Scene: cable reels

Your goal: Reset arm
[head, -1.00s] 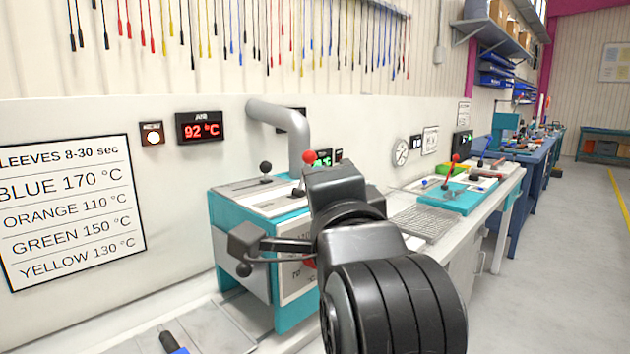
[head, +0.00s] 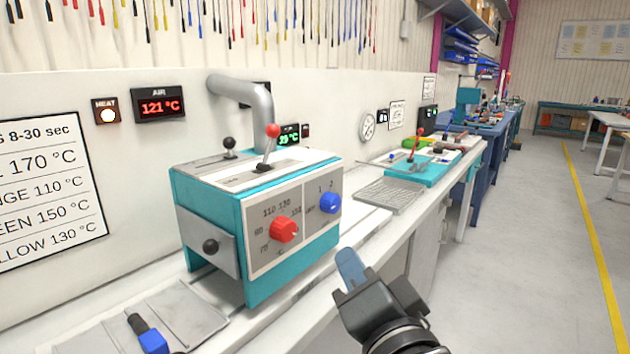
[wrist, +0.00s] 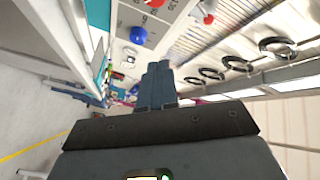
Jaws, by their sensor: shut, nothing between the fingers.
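My gripper (head: 350,268) is in the lower middle of the head view, to the right of the teal and white heating machine and apart from it. Its blue fingers are together with nothing between them. The fingers also show in the wrist view (wrist: 156,84). The machine (head: 218,222) stands on the bench with a red knob (head: 284,229) and a blue knob (head: 330,203) on its front, and a red-tipped lever (head: 272,131) and a black-tipped lever (head: 229,143) on top. The blue knob also shows in the wrist view (wrist: 138,35).
The air display (head: 159,105) reads 121 °C. A blue and black tool (head: 150,337) lies on a plate at the bench's left. A grey grate (head: 390,196) and a teal device (head: 432,172) are farther along.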

